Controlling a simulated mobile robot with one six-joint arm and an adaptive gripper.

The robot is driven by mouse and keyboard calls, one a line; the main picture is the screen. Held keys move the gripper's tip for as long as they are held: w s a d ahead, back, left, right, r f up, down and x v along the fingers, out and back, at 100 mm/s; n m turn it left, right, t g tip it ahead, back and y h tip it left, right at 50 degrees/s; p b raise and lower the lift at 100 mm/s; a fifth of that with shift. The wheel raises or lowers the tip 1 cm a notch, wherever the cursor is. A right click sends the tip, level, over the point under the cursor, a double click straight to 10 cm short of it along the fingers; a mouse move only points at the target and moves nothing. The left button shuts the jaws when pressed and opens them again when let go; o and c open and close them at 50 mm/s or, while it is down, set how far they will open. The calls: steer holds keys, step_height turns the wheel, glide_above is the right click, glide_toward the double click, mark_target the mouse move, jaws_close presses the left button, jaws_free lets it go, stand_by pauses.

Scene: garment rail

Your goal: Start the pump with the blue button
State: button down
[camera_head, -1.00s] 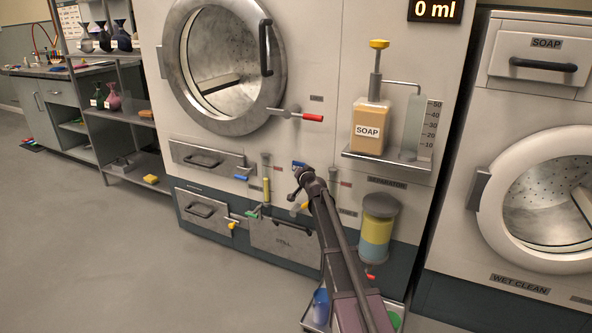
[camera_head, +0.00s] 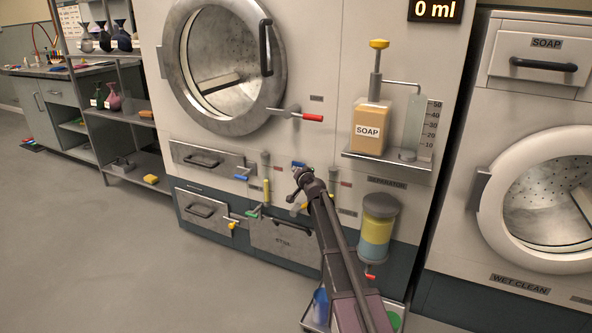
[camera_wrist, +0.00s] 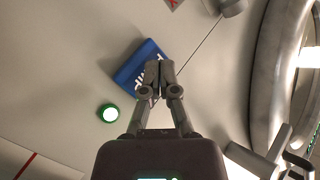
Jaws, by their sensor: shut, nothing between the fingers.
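The blue button (camera_wrist: 136,66) is a square block with white lettering, partly covered by my fingers, on the pale machine front in the wrist view. In the head view only a bit of blue (camera_head: 298,164) shows just beyond my gripper. My gripper (camera_head: 300,172) is shut and empty. In the wrist view its closed fingertips (camera_wrist: 159,68) overlap the button's right part; whether they touch it I cannot tell. A round lamp with a glowing green rim (camera_wrist: 109,113) sits below and left of the button.
The machine has a round door (camera_head: 222,65), a red-tipped lever (camera_head: 312,118), a soap dispenser (camera_head: 370,128) on a shelf and a separator jar (camera_head: 378,230). A display (camera_head: 435,10) reads 0 ml. Open floor (camera_head: 90,240) lies to the left.

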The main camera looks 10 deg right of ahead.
steer(key=shift+s+a, duration=0.9)
steer(key=shift+s, duration=0.3)
steer(key=shift+s+a, duration=0.85)
steer(key=shift+s, duration=0.35)
steer(key=shift+s, duration=0.1)
